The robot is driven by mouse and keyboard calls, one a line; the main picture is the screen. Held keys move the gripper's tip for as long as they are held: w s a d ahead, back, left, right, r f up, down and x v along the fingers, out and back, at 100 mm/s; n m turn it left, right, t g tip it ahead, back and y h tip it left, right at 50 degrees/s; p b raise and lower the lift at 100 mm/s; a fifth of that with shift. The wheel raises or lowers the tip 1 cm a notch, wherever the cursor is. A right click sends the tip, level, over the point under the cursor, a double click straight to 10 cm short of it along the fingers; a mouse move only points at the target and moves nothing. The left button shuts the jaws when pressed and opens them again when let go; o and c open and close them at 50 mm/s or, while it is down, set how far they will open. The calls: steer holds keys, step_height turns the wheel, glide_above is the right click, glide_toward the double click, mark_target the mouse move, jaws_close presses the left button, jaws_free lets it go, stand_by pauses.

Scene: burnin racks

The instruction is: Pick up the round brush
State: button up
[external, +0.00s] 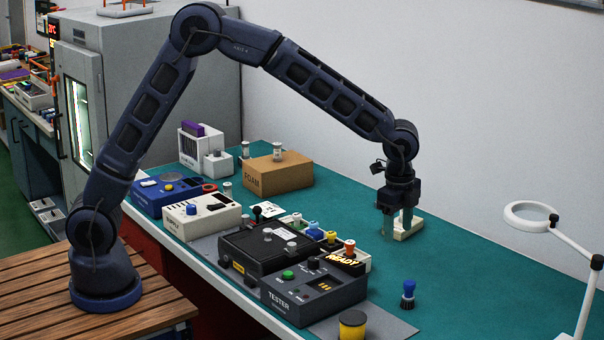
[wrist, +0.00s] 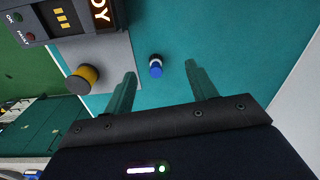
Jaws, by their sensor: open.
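My gripper (external: 396,222) is open and empty. It points down above the bench, farther back than the brush and apart from it. Its two green fingers (wrist: 162,78) frame the brush in the wrist view.
A white ring lamp (external: 531,214) stands at the right. Bare bench surrounds the brush.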

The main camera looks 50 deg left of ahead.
steer(key=m, duration=0.2)
glide_toward(409, 295)
steer(key=shift+w+a, duration=0.25)
steer(key=shift+w, duration=0.4)
step_height(409, 295, down, 11)
steer(key=shift+s+a+r, duration=0.1)
steer(key=shift+s+r, duration=0.05)
steer(key=shift+r, duration=0.05)
steer(key=c, duration=1.1)
